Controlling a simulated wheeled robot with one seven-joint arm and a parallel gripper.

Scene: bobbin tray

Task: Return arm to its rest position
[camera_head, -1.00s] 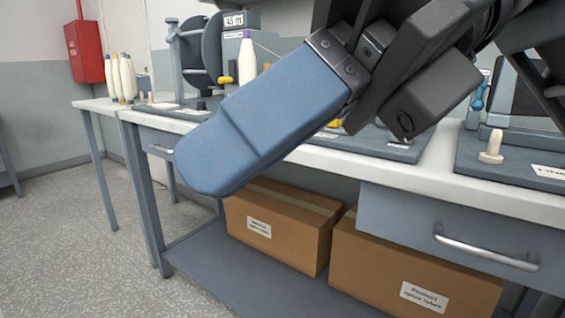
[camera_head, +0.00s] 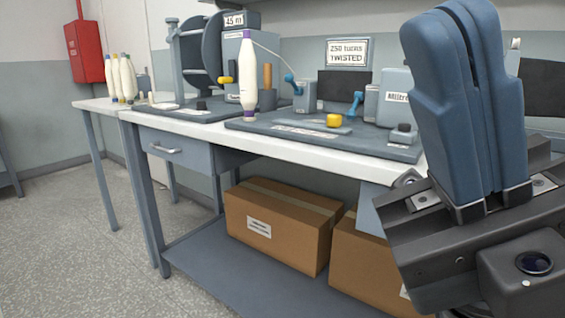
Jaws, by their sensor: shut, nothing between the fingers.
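My gripper (camera_head: 462,25) is at the right of the head view, close to the camera, with its two blue fingers pointing up. The fingers are together and nothing shows between them. It is in front of the workbench and apart from everything on it.
The workbench (camera_head: 330,148) carries a white bobbin with a purple top (camera_head: 248,80), a yellow knob (camera_head: 334,120) and grey machines. Several bobbins (camera_head: 122,78) stand on the far left table. Cardboard boxes (camera_head: 275,225) sit on the lower shelf. The floor at left is clear.

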